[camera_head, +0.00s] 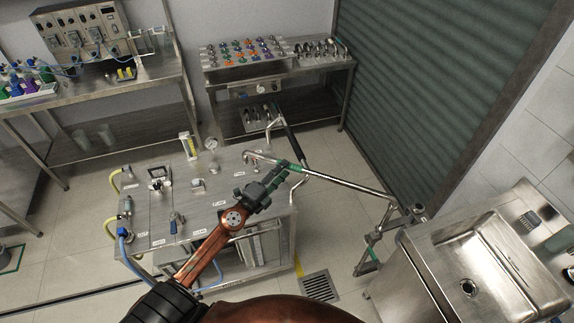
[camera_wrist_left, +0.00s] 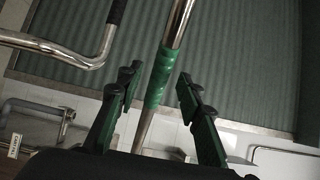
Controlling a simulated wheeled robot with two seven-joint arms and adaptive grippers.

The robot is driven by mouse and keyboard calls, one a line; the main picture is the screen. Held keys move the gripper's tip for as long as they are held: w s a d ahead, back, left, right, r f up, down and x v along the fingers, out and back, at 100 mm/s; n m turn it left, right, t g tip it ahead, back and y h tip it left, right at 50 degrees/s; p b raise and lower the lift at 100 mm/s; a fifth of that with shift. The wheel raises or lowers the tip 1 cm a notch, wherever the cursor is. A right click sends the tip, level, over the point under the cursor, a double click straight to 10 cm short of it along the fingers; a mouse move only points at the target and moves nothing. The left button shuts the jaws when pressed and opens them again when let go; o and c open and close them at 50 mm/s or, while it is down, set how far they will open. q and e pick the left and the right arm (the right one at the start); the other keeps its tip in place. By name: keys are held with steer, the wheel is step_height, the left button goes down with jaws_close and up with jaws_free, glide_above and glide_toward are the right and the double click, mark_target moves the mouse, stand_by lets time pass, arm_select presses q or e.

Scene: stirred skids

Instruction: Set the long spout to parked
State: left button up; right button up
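The long spout (camera_head: 345,184) is a thin steel pipe. In the head view it runs from beside the sink, at the right, leftward to the steel skid (camera_head: 228,184), with its bent tip over the skid's top. A green sleeve (camera_wrist_left: 160,78) wraps part of the pipe. My left gripper (camera_head: 284,174) is at the sleeve. In the left wrist view its two dark fingers (camera_wrist_left: 160,83) stand apart, one on each side of the sleeve, with gaps visible. Any parked marking is not readable. My right gripper is not in view.
A second bent pipe with a dark grip (camera_head: 290,141) stands close to the sleeve at the skid's right end. A steel sink (camera_head: 480,262) is at the right, a green shutter (camera_head: 430,90) behind. A shelf table (camera_head: 275,68) stands at the back. Floor between skid and sink is mostly clear.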

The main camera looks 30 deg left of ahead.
arm_select(q)
steer(key=shift+w+d, duration=0.15)
steer(key=shift+w, duration=1.45)
jaws_close()
